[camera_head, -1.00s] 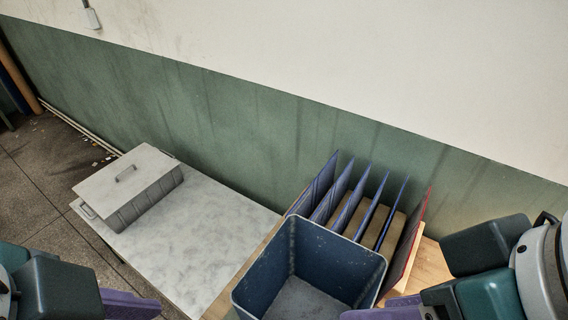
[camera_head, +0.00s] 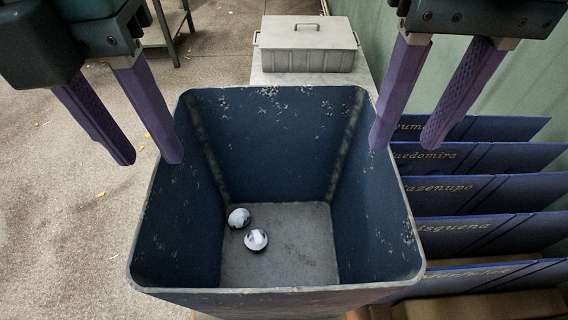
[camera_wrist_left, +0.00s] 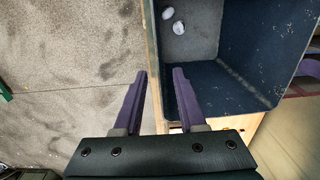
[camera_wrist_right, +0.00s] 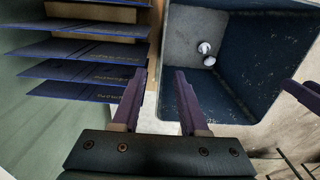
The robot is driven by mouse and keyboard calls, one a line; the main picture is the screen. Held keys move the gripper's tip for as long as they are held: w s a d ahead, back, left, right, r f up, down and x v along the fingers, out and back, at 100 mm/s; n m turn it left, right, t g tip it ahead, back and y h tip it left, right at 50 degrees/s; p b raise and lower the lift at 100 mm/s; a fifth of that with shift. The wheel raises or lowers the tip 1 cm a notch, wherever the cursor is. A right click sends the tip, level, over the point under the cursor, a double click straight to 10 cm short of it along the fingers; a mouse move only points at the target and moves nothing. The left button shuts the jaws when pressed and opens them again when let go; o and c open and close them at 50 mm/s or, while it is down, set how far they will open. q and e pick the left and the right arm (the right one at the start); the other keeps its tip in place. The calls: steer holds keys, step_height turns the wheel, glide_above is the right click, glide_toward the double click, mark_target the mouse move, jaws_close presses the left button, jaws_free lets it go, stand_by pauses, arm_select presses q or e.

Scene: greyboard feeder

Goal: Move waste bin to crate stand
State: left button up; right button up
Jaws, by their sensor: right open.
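The waste bin (camera_head: 284,291) is a dark blue, open, square tub in the middle of the head view. Two small white-and-dark balls (camera_head: 256,239) lie on its floor. My left gripper (camera_head: 149,160) is open and empty at the bin's left rim, and the rim runs between its fingers in the left wrist view (camera_wrist_left: 160,74). My right gripper (camera_head: 404,146) is open and empty at the right rim, which runs between its fingers in the right wrist view (camera_wrist_right: 159,72). I cannot tell how far the fingertips reach below the rim. A pale-topped stand (camera_head: 262,77) bears a grey lidded crate (camera_head: 306,45) beyond the bin.
A rack of several blue upright boards (camera_head: 470,190) stands close on the bin's right, near my right gripper. A green wall (camera_head: 500,95) lies beyond it. Open speckled floor (camera_head: 70,220) is on the left, with a green-legged bench (camera_head: 170,28) at the far left.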

arm_select(q)
steer(key=shift+w+a, duration=0.1)
steer(key=shift+a, duration=0.05)
arm_select(e)
steer(key=shift+w+a, duration=0.1)
steer(key=shift+a, duration=0.05)
arm_select(q)
glide_above(196, 223)
steer(key=f, duration=1)
steer(key=shift+w+a, duration=0.2)
arm_select(e)
step_height(196, 223, down, 10)
steer(key=shift+r, duration=0.1)
arm_select(q)
steer(key=shift+r, duration=0.1)
jaws_close()
arm_select(e)
jaws_close()
